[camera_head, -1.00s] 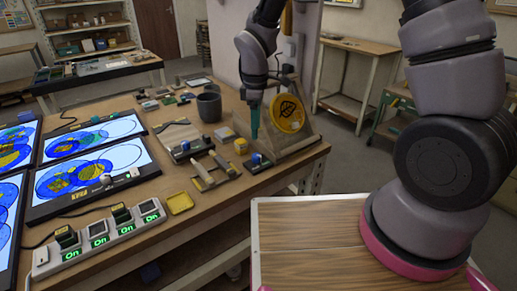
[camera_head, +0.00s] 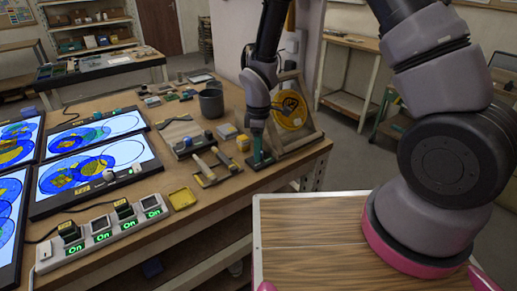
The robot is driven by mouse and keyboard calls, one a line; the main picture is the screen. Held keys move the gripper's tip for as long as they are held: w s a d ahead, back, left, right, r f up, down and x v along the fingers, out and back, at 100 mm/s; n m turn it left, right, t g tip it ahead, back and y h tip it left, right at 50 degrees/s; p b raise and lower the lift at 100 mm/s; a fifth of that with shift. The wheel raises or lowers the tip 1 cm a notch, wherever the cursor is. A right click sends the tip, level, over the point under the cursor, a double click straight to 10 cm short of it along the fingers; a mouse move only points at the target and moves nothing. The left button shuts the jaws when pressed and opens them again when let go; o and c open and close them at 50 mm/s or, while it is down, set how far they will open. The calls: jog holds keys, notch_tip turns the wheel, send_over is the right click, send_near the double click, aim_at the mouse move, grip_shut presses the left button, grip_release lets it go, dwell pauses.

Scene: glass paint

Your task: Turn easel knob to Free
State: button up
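The wooden easel (camera_head: 301,141) stands at the right corner of the workbench and bears a round yellow disc (camera_head: 290,114) with a dark leaf mark. A small dark base plate (camera_head: 260,164) lies at the easel's left foot. My gripper (camera_head: 257,154) points down with its teal fingers at this plate, where the blue knob stood in view earlier. The fingers hide the knob, so its setting cannot be read. I cannot tell whether the fingers touch or grip it.
Left of my gripper are a wooden holder with rollers (camera_head: 215,168), a small yellow pot (camera_head: 243,143) and a dark mug (camera_head: 211,103). A power strip (camera_head: 103,235) and lit panels (camera_head: 95,172) fill the bench's left. A yellow tray (camera_head: 183,198) lies near the front edge.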

grip_shut()
jog(key=m, duration=0.5)
jog(key=shift+m, duration=0.3)
jog(key=m, duration=0.6)
jog(key=shift+m, duration=0.3)
dwell(0.3)
jog(key=shift+o, duration=1.5)
grip_release()
